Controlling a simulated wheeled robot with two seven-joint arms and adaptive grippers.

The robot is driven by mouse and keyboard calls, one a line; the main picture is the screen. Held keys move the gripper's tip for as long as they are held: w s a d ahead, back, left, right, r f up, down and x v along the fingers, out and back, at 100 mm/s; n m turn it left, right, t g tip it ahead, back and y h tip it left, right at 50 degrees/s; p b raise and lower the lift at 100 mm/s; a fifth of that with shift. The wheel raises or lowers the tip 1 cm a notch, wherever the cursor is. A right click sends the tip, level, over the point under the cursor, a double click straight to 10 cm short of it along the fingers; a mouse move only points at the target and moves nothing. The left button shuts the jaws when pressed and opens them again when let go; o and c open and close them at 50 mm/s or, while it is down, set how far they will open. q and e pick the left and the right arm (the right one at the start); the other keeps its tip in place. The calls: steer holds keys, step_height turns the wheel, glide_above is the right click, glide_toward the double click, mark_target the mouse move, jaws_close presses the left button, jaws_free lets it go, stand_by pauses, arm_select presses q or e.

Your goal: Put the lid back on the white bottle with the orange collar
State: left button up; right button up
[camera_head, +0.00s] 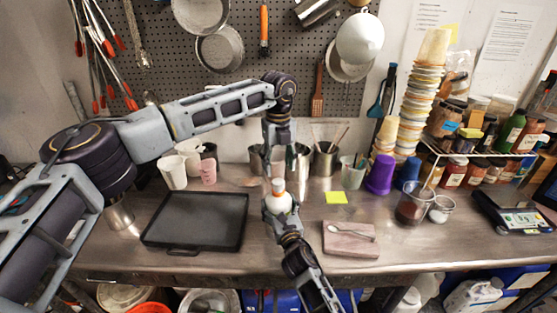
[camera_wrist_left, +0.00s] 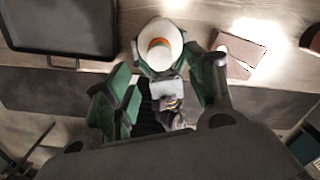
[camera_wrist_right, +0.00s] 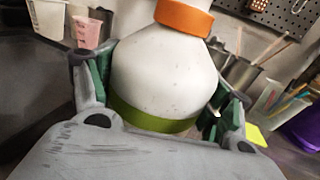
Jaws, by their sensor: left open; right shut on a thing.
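The white bottle (camera_head: 279,202) with the orange collar (camera_head: 278,192) is upright in my right gripper (camera_head: 281,212), which is shut around its body. In the right wrist view the bottle (camera_wrist_right: 165,75) has a green band near its base, and its top is cut off. A white round cap-like top (camera_head: 278,183) sits above the collar; in the left wrist view this top (camera_wrist_left: 160,40) is centred over the orange ring, apparently the lid seated on the bottle. My left gripper (camera_head: 279,166) is open, pointing down just above the bottle, its fingers apart on either side.
A black tray (camera_head: 196,249) lies left on the metal counter. A pinkish block (camera_head: 350,246) with a spoon is at right, by a yellow note (camera_head: 336,198). Cups (camera_head: 172,172) and metal containers (camera_head: 325,162) stand behind. A purple cup (camera_head: 380,175) is further right.

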mark_target(278, 181)
arm_select(q)
steer(key=shift+f, duration=3.4)
steer(key=c, duration=1.1)
steer(key=shift+m, duration=0.3)
